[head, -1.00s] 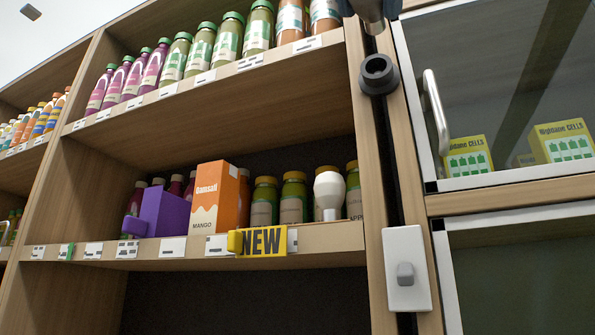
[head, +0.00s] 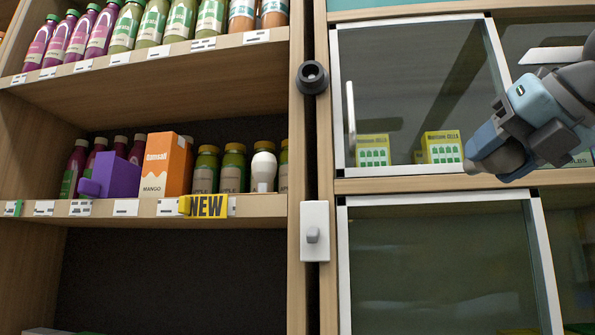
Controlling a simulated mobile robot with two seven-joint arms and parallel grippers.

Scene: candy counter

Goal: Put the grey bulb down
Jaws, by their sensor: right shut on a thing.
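My right gripper (head: 495,145) comes in from the right, in front of the glass cabinet. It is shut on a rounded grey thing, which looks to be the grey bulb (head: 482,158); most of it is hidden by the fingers. It is held in the air, clear of any shelf. A white bulb (head: 263,171) stands upright on the middle shelf in front of the green bottles. A dark round socket (head: 312,77), empty, sticks out from the post. My left gripper is not in view.
The middle shelf (head: 265,206) also holds a purple box-like thing (head: 121,177), an orange mango carton (head: 166,164) and a yellow NEW sign (head: 204,206). A white switch plate (head: 314,232) is on the post. Yellow boxes (head: 441,146) stand behind cabinet glass.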

